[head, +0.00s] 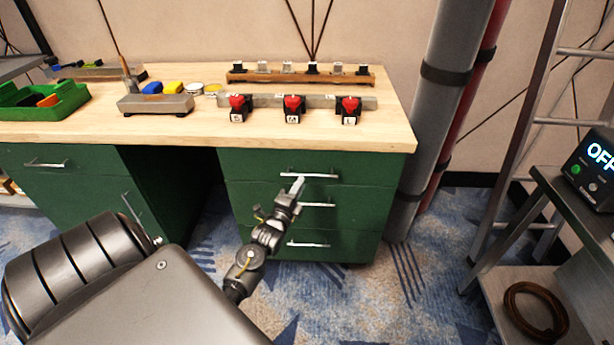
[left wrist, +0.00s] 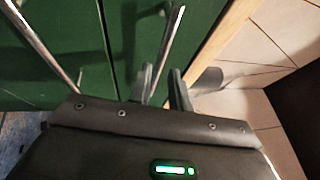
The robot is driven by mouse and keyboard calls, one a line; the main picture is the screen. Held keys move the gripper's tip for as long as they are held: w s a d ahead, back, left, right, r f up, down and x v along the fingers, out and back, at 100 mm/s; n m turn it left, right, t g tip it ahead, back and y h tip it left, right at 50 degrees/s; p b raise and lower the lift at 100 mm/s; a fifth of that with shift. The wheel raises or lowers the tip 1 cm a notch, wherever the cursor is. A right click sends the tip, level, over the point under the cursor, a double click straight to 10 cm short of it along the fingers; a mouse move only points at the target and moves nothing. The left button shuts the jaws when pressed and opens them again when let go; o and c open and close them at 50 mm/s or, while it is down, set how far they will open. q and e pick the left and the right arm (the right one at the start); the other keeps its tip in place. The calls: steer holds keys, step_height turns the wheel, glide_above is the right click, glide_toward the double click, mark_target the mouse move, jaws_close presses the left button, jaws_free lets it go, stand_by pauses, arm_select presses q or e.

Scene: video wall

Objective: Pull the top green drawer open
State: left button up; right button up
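The top green drawer (head: 255,165) is in the right-hand drawer unit under the wooden worktop, and its front looks flush with the unit. Its silver bar handle (head: 313,175) runs level across the front. In the left wrist view, turned on its side, the handle (left wrist: 173,42) is the bar nearer the wooden edge. My left gripper (head: 298,184) is just in front of and slightly below this handle. In the left wrist view its two fingers (left wrist: 163,80) stand apart, with the handle's lower end showing between them; I cannot tell whether they touch it. My right gripper is not in view.
Two lower drawers have similar handles, the middle one (head: 318,205) close under my gripper. The worktop (head: 190,135) overhangs the drawers and carries red-topped switches (head: 292,107) and a green tray (head: 45,110). A grey pipe (head: 440,110) stands to the right. Patterned carpet lies in front.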

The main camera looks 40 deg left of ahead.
mark_target(306, 176)
arm_select(q)
steer(key=x, duration=0.5)
jaws_close()
